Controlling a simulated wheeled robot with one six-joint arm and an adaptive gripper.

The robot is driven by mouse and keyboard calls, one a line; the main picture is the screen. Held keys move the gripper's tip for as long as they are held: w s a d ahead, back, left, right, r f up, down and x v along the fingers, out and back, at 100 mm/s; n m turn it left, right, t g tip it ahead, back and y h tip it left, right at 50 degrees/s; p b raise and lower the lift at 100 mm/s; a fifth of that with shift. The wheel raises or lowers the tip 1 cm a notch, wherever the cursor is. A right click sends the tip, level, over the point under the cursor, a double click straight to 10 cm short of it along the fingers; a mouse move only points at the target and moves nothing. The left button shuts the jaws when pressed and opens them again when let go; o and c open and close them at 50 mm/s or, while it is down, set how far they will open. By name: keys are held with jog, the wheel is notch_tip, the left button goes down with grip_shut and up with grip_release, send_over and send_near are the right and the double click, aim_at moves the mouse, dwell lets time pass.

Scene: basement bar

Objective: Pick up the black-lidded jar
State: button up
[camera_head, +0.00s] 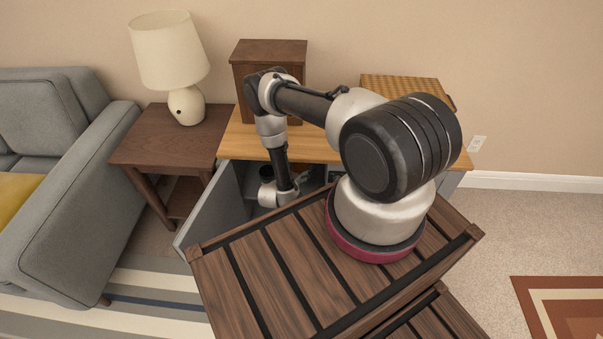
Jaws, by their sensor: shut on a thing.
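The black-lidded jar cannot be made out in this view. My arm reaches over the crate-like wooden slatted surface and down into the open cabinet (232,188) under the wooden top. Its wrist is at the cabinet opening, just beyond the slats' far edge. The inside of the cabinet is dark and mostly blocked from sight.
The grey cabinet door (208,212) stands open on the left. A dark wooden box (242,75) and a woven box (400,88) stand on the wooden top (325,152). A side table (155,148) with a lamp (168,55) and a grey sofa (85,220) are left.

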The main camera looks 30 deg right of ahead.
jog(key=shift+w+d, duration=0.2)
jog(key=shift+d, duration=0.15)
jog(key=shift+w+d, duration=0.3)
jog(key=shift+d, duration=0.15)
jog(key=shift+a+f, duration=0.1)
jog(key=shift+f, duration=1.6)
jog(key=shift+f, duration=0.1)
jog(key=o, duration=1.6)
